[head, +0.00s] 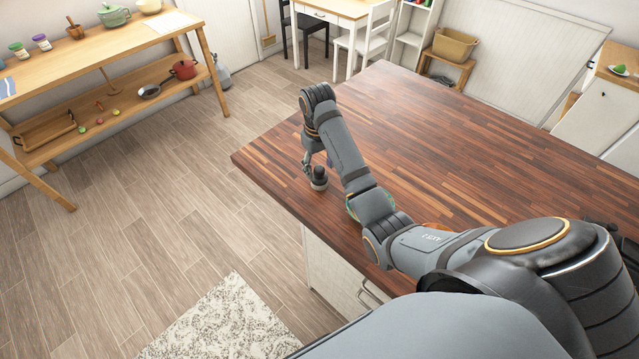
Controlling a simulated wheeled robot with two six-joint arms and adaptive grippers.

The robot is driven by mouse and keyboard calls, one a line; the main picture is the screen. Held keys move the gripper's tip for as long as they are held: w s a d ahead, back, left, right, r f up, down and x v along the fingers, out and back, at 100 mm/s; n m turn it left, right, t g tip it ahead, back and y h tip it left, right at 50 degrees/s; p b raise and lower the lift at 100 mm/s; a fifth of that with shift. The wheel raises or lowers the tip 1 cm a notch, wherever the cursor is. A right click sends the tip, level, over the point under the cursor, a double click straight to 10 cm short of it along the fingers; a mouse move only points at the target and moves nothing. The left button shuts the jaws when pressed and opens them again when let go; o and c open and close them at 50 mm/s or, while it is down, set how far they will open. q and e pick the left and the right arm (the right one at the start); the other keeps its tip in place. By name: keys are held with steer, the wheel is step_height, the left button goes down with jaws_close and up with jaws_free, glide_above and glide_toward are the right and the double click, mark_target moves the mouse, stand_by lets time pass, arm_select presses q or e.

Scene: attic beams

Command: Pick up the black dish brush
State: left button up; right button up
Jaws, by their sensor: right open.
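My right arm reaches in from the right over the wooden countertop (470,130) and bends down at its far end. My right gripper (318,181) is small and dark, low over the counter's left edge. It is open, and I make out nothing held in it. I cannot pick out the black dish brush for certain; the dark shapes at the wrist blend together, and my arm hides part of the counter. My left gripper is not in view.
Small bits of colour show beside my forearm, mostly hidden by it. The counter's far and right parts are clear. A wooden shelf table (100,60) with a red pot (184,69) and a pan (149,91) stands at left. A patterned rug (225,325) lies on the floor.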

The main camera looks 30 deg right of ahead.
mark_target(319, 168)
steer(key=f, duration=0.3)
steer(key=shift+w+d+b, duration=0.1)
steer(key=shift+w+b, duration=0.1)
steer(key=shift+b, duration=0.15)
steer(key=shift+s+r, duration=0.1)
steer(key=shift+r, duration=0.05)
steer(key=c, duration=0.9)
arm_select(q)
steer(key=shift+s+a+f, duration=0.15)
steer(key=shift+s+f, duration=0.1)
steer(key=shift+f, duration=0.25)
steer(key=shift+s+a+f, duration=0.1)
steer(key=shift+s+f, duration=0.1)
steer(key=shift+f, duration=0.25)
arm_select(e)
jaws_close()
